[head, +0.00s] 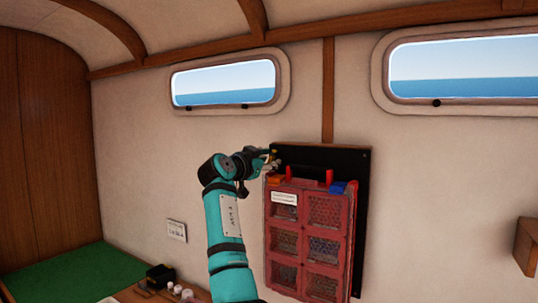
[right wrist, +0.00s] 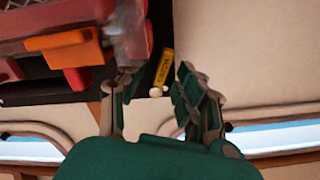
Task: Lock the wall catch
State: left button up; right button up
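A small yellow lever with dark lettering (right wrist: 164,67), which looks like the wall catch, shows in the right wrist view against the black wall board (head: 360,165). Small pale round ends sit at its lower tip. My right gripper (head: 268,160) is at the upper left corner of the board. In the right wrist view, its fingers (right wrist: 158,82) are apart, with the yellow lever between or just beyond them; I cannot tell whether they touch it. In the head view the gripper mostly hides the catch. My left gripper is not in view.
A red pocket organiser (head: 312,215) hangs on the board, with an orange tab (right wrist: 70,46) beside the right gripper and a blue tab (head: 338,187) farther right. A wooden bracket (head: 526,246) is at right. A green bench (head: 75,280) lies low left.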

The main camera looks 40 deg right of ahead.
jog(key=shift+d, duration=0.2)
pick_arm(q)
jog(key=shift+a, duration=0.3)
pick_arm(e)
grip_shut()
jog(key=shift+n, duration=0.8)
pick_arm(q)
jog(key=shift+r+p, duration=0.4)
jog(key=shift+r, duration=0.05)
pick_arm(e)
jog(key=n, duration=0.3)
jog(key=shift+s, duration=0.25)
grip_release()
